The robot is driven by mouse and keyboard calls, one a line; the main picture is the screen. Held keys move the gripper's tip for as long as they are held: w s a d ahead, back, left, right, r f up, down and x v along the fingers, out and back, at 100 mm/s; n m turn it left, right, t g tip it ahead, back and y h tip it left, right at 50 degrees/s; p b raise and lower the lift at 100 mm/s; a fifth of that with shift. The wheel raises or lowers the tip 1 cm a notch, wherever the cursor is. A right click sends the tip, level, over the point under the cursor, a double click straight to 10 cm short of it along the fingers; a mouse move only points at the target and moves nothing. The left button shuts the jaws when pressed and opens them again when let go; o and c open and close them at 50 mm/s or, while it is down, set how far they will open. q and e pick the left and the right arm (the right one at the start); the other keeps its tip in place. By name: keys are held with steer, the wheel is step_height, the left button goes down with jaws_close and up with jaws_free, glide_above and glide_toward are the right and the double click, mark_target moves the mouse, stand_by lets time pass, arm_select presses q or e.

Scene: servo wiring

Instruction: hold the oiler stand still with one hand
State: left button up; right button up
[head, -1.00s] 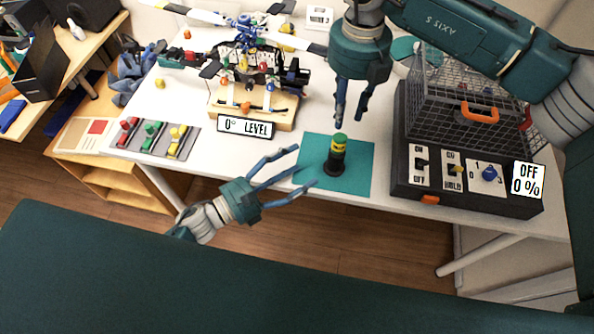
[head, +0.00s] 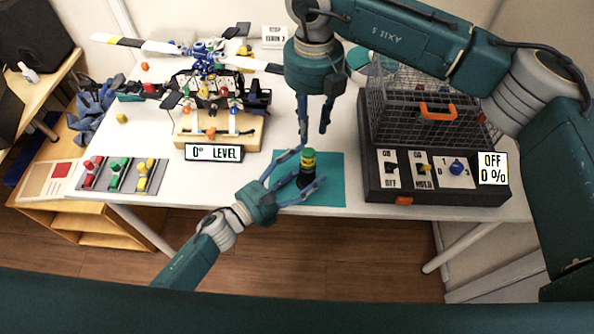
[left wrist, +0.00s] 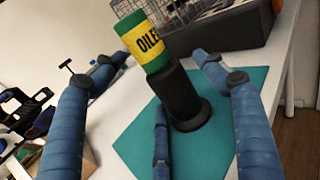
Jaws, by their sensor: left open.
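The oiler (head: 308,157), a small bottle with a green top and yellow label, sits in a black stand (head: 305,179) on the teal mat (head: 335,192). In the left wrist view the oiler (left wrist: 142,42) and the stand (left wrist: 180,98) show between my blue fingers. My left gripper (head: 311,168) is open, its fingers on either side of the stand; I cannot tell whether any finger touches it. My right gripper (head: 314,134) points down just above the oiler, its fingers apart and empty.
A black control box (head: 440,195) with switches and a wire cage stands to the right. To the left are a rotor rig (head: 220,125) on a wooden base, a "0° LEVEL" sign (head: 213,153) and a grey tray (head: 103,173) of coloured parts. The table's front edge runs close to the mat.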

mark_target(308, 151)
arm_select(q)
steer(key=c, duration=1.2)
steer(key=shift+c, duration=0.5)
arm_select(e)
steer(key=shift+o, duration=2.1)
steer(key=shift+r, duration=0.35)
steer(key=shift+m, duration=0.8)
step_height(308, 151, down, 10)
steer(key=shift+f, duration=0.25)
arm_select(q)
steer(key=shift+s+f, duration=0.1)
steer(key=shift+c, duration=0.3)
arm_select(e)
jaws_close()
